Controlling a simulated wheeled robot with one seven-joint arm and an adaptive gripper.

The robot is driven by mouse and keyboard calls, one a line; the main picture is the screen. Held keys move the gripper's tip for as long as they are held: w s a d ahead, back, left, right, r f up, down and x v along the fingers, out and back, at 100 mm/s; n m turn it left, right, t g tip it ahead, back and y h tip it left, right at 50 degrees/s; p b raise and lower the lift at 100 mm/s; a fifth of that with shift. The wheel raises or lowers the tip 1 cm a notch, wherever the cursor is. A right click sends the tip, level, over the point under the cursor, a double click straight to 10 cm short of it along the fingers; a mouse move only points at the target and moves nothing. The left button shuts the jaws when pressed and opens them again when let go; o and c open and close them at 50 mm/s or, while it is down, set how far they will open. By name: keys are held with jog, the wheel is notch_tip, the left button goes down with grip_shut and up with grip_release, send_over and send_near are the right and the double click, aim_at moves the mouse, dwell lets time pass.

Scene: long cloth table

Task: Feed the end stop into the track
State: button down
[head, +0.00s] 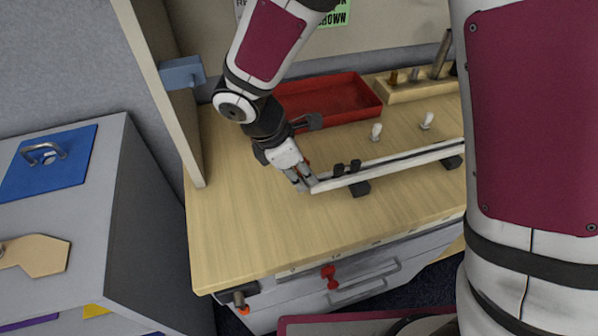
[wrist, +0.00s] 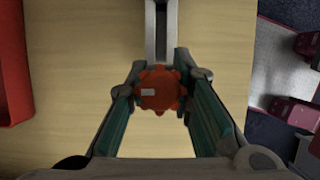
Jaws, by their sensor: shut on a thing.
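The end stop is an orange-red, scalloped knob-like piece (wrist: 160,98) between my fingers in the wrist view. My gripper (wrist: 160,80) is shut on it. The track is a long pale rail with a dark groove (head: 410,159). Its near end shows in the wrist view (wrist: 160,48), in line with the end stop and right at its far edge. Whether the end stop is inside the groove or only against the end, I cannot tell. In the head view my gripper (head: 303,184) is at the track's left end, and its fingers mostly hide the end stop.
Two dark pieces (head: 346,168) sit on the track near its left end. Dark supports (head: 360,188) hold it above the wooden table (head: 250,235). Behind are two white knobs (head: 376,131), a red tray (head: 375,92) and a wooden tool block (head: 415,90). The front-left tabletop is clear.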

jog(key=shift+w+d, duration=0.3)
jog(key=shift+d, duration=0.75)
jog(key=shift+w+d, duration=0.25)
jog(key=shift+d, duration=0.75)
jog(key=c, duration=1.3)
grip_release()
jog(key=shift+c, duration=0.2)
jog(key=v, duration=1.2)
jog(key=shift+d, duration=0.1)
